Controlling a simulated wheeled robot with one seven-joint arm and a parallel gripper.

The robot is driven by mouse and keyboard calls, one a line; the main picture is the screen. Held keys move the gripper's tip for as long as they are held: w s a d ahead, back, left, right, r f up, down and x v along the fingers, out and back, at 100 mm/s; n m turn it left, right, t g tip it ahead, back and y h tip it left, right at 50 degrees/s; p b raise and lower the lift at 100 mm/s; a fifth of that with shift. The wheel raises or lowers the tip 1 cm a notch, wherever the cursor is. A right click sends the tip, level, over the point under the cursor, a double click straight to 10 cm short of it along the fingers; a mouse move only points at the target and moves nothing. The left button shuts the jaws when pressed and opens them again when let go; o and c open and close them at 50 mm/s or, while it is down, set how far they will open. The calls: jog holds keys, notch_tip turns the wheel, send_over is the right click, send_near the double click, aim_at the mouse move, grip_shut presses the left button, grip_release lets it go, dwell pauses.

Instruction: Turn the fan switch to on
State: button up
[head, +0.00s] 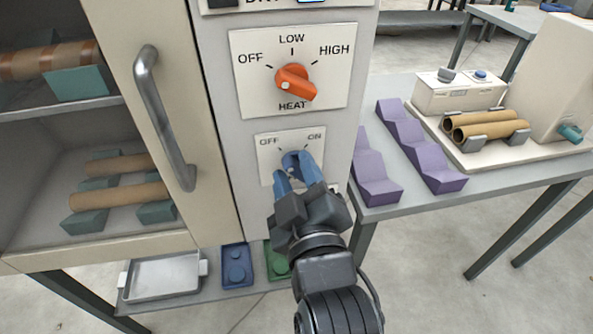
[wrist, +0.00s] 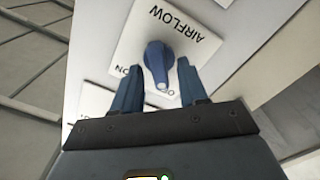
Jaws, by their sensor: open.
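The fan switch is a dark blue knob (head: 291,160) on a white plate marked OFF at left and ON at right in the head view. In the wrist view the knob (wrist: 158,60) sits on the plate marked AIRFLOW, seen upside down. Its pale-tipped end points down, close to the OFF label. My gripper (head: 297,174) is in front of the plate, with its blue fingers apart. In the wrist view the fingers (wrist: 158,78) are on either side of the knob's tip; contact is not clear. The fingers partly hide the knob in the head view.
An orange HEAT knob (head: 295,82) is just above on the same panel. A cabinet door with a metal handle (head: 165,118) stands at left. A table with purple blocks (head: 418,145) and brown tubes (head: 490,130) is at right.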

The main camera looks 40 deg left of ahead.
jog(key=shift+w+a, duration=0.1)
jog(key=shift+c, duration=0.4)
grip_shut()
jog(key=shift+m, duration=0.3)
jog(key=m+p, duration=0.1)
jog(key=m, duration=0.2)
jog(key=shift+w+r, duration=0.1)
jog(key=m, duration=0.2)
jog(key=m+p, duration=0.1)
jog(key=m, duration=0.1)
jog(key=shift+w+d+m+p, duration=0.1)
jog(key=shift+d+m+p, duration=0.1)
jog(key=shift+m+p, duration=0.15)
jog(key=m+p, duration=0.2)
jog(key=m, duration=0.2)
jog(key=shift+w+d+m, duration=0.1)
jog(key=shift+m, duration=0.15)
jog(key=shift+m+p, duration=0.7)
jog(key=shift+m, duration=1.1)
